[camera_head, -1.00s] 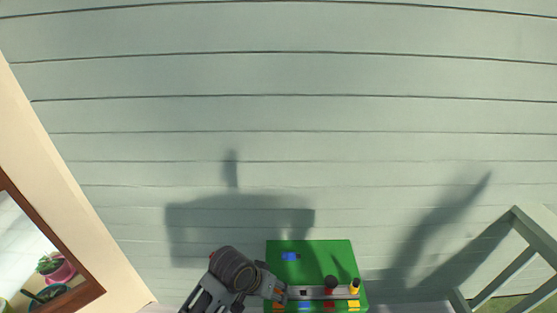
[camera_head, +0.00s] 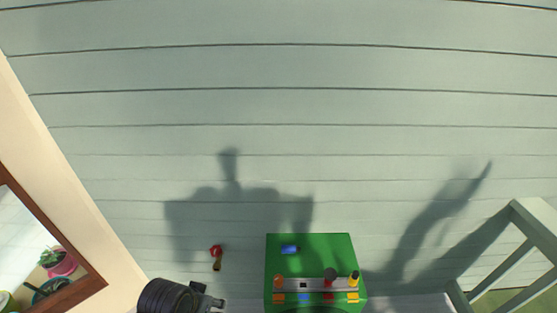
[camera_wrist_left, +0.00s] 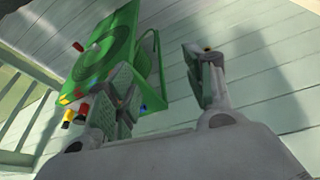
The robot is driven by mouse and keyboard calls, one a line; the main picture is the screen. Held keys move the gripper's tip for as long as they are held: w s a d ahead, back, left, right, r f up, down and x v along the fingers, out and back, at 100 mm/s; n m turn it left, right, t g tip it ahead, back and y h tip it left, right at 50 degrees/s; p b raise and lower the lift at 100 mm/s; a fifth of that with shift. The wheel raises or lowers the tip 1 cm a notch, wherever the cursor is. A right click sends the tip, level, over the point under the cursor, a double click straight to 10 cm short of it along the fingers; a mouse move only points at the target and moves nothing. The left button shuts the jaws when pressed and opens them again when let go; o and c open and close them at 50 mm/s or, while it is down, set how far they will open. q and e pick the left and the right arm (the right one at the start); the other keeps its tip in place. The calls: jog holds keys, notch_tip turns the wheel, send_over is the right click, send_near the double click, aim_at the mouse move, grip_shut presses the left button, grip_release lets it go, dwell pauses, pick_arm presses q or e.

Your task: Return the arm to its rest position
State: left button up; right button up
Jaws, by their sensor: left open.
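My left gripper (camera_head: 214,301) is at the bottom edge of the head view, left of the green box (camera_head: 308,258) and apart from it. In the left wrist view my left gripper (camera_wrist_left: 165,92) has its two fingers spread apart, with nothing between them. The green box (camera_wrist_left: 150,40) shows there behind the left finger, tilted in the picture. Most of my left arm is hidden below the head view. My right gripper is not in view.
A blue piece (camera_head: 290,250) lies on the box, and coloured pegs (camera_head: 331,275) stand along its grey strip. A small red-and-brown object (camera_head: 216,257) is left of the box. A pale green railing (camera_head: 515,235) is at right, a wood-framed opening (camera_head: 75,285) at left.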

pick_arm(q)
jog(key=s+a+f+g, duration=0.1)
jog(key=s+a+f, duration=0.1)
jog(key=f, duration=1.5)
jog(key=s+a+f, duration=0.1)
jog(key=s+f, duration=0.2)
jog(key=f, duration=1.4)
jog(key=s+a+f, duration=0.2)
jog(key=s+f, duration=0.7)
jog(key=s, duration=0.2)
jog(key=s+a+f+g+y, duration=0.1)
jog(key=s+a+f, duration=0.1)
jog(key=s+f, duration=0.8)
jog(key=shift+s+g, duration=0.3)
jog(key=shift+s, duration=0.05)
